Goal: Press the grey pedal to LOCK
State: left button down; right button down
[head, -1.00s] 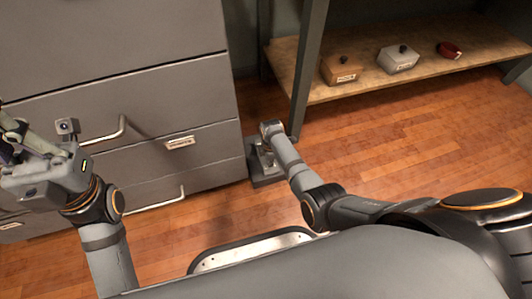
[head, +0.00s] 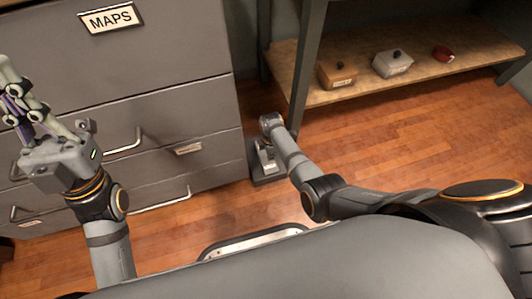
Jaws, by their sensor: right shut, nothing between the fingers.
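The grey pedal (head: 270,181) sits on the floor beside the right side of the grey cabinet, close to the shelf post. Only its dark base shows clearly. My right gripper (head: 265,156) points down over it at the end of the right arm and is shut and empty. The arm and gripper hide much of the pedal, so I cannot tell whether they touch or how far down the pedal is. No LOCK marking is readable. My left gripper (head: 18,92) is raised in front of the cabinet drawers at the far left, and its finger opening is unclear.
The grey cabinet (head: 165,70) has drawers with protruding handles and a MAPS label (head: 110,18). A wooden shelf (head: 340,92) at upper right holds a brown box (head: 338,77), a grey box (head: 393,66) and a red item (head: 443,54). The wooden floor (head: 400,140) at right is clear.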

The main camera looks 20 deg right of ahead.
aim_at(95, 87)
pick_arm(q)
jog(key=w+f+n+g+y, duration=0.2)
jog(key=w+f, duration=0.1)
jog(key=f, duration=0.2)
jog(key=w+f+n+g+y+p, duration=0.1)
jog(key=w+f+n+g+y, duration=0.1)
jog(key=w+f+g+y, duration=0.1)
jog(key=w+a+f+n+g+y+p, duration=0.1)
jog(key=w+f+g+y, duration=0.2)
jog(key=w+f, duration=0.2)
jog(key=shift+w+f+n, duration=0.15)
jog(key=shift+f+n, duration=0.25)
jog(key=shift+f, duration=0.45)
jog(key=shift+f+y, duration=0.35)
jog(key=shift+y, duration=0.05)
jog(key=shift+r, duration=0.15)
jog(key=shift+d+r, duration=0.1)
jog(key=shift+r, duration=0.25)
